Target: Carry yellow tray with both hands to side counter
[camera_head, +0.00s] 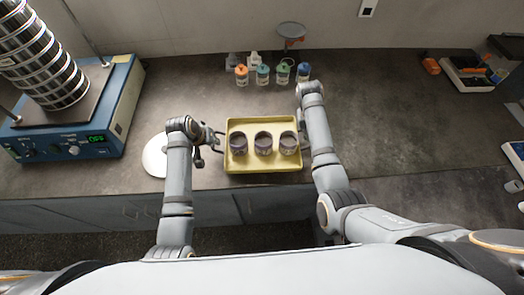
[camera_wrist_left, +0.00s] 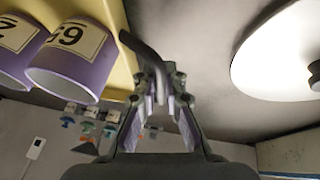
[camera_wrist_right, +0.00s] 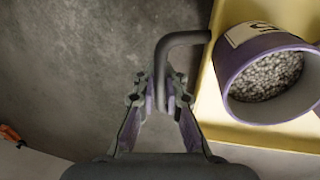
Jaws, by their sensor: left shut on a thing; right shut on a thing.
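The yellow tray (camera_head: 264,166) is near the front edge of the dark counter. Three purple-rimmed cups (camera_head: 263,142) stand in a row in it; a cup in the right wrist view (camera_wrist_right: 270,70) holds grey grains. My left gripper (camera_head: 214,139) is at the tray's left side, and the left wrist view shows it (camera_wrist_left: 160,88) shut on a dark bent handle (camera_wrist_left: 143,48). My right gripper is largely hidden by its arm in the head view. The right wrist view shows it (camera_wrist_right: 165,95) shut on the right handle (camera_wrist_right: 180,40). I cannot tell whether the tray touches the counter.
A blue sieve shaker (camera_head: 95,125) with stacked sieves stands at left, with a white round disc (camera_head: 154,156) left of the tray. Several small capped bottles (camera_head: 263,76) stand behind. A balance (camera_head: 468,75) stands far right. Counter (camera_head: 385,115) between is clear.

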